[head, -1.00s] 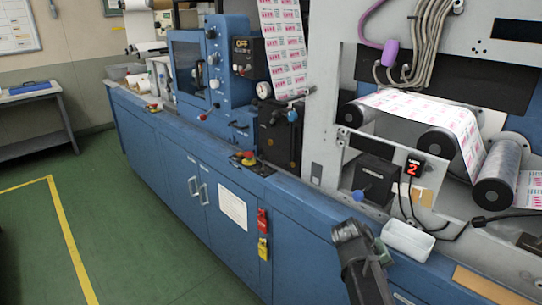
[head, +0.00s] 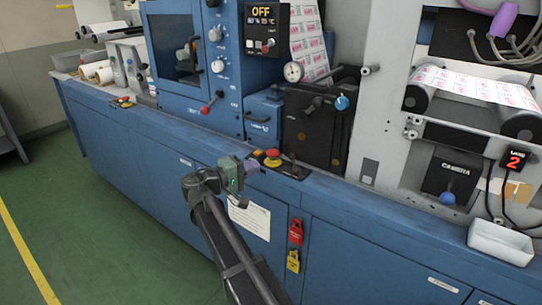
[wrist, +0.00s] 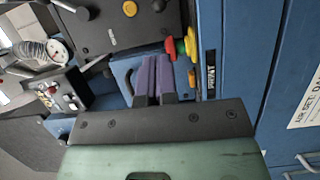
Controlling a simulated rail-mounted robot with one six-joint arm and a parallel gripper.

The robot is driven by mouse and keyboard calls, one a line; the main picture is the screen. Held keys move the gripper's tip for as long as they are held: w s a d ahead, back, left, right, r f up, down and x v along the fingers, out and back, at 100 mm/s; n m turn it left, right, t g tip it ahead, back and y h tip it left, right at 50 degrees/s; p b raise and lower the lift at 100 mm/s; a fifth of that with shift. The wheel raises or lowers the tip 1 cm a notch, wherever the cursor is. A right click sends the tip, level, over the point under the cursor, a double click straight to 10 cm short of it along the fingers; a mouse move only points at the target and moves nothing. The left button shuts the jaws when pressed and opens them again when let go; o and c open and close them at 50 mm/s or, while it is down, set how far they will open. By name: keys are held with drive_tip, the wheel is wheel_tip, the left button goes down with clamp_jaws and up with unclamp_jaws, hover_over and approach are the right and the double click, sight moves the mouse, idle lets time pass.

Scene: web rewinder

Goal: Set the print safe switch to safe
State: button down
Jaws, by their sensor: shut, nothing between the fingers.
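No label reading print safe is legible, so I cannot tell for certain which control is the print safe switch. A black control panel under the OFF display (head: 262,12) carries two small toggle switches (head: 258,44); these also show in the wrist view (wrist: 72,100) at the left. A small dark lever (head: 291,167) stands on the ledge plate beside a red emergency stop button (head: 272,157). My gripper (head: 251,166) is in front of the blue ledge, left of that button. Its purple fingers (wrist: 154,76) are together and hold nothing.
A red-handled lever (head: 209,104) sticks out of the blue machine. A dial gauge (head: 293,72) and a dark block with a blue knob (head: 342,102) stand right of the panel. Red (head: 296,231) and yellow (head: 293,261) tags hang on the cabinet front. A white tray (head: 500,242) sits far right.

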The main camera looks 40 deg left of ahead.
sight(293, 161)
drive_tip(key=x, duration=1)
drive_tip(key=shift+a+f, duration=0.1)
drive_tip(key=shift+a, duration=0.05)
drive_tip(key=shift+w, duration=0.1)
